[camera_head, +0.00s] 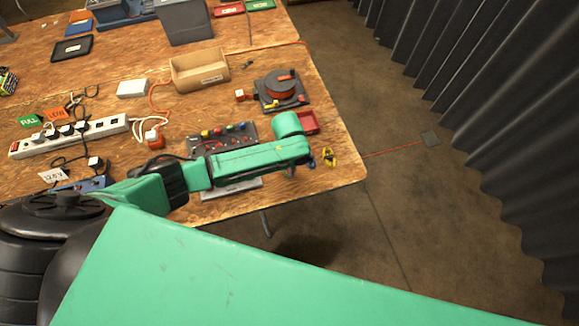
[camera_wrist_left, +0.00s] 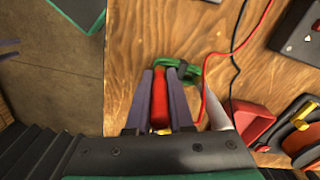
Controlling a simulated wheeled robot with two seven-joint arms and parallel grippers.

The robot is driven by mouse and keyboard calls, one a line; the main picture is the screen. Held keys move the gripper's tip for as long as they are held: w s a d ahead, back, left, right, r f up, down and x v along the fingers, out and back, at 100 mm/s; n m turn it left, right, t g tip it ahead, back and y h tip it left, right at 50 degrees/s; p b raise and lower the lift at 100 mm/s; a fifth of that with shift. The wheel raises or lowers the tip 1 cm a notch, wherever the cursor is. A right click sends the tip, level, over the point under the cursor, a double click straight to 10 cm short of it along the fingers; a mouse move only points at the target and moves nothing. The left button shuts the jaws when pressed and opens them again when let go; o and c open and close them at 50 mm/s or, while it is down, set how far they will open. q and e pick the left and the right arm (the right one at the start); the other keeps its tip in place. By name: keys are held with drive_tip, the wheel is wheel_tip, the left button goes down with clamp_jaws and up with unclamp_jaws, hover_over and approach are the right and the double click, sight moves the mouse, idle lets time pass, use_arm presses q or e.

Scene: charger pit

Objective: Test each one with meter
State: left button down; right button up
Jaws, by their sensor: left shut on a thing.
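My left gripper (camera_wrist_left: 160,100) is shut on a red handle-like piece (camera_wrist_left: 159,98), which sits between its two purple fingers. In the head view, my green left arm reaches over the front right of the table, and the gripper (camera_head: 311,163) is mostly hidden under it. A dark box with coloured knobs (camera_head: 230,133) lies partly behind that arm; I cannot tell for sure whether it is the meter. A green loop (camera_wrist_left: 187,73) lies just beyond the fingertips. FULL (camera_head: 29,121) and LOW (camera_head: 56,113) cards lie at the left, near a white power strip (camera_head: 85,133) holding several black plugs.
Red and black leads (camera_wrist_left: 232,75) cross the wood beside the gripper. A red tray (camera_head: 306,122), a cable reel (camera_head: 281,87) and a cardboard box (camera_head: 200,69) stand beyond the arm.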

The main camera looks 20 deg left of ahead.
use_arm(q)
drive_tip(key=shift+f, duration=0.1)
idle(0.3)
drive_tip(key=c, duration=0.7)
unclamp_jaws()
drive_tip(key=shift+o, duration=0.2)
drive_tip(key=shift+o, duration=1.3)
wheel_tip(320, 180, up, 8)
drive_tip(key=p, duration=0.8)
drive_tip(key=shift+f, duration=0.25)
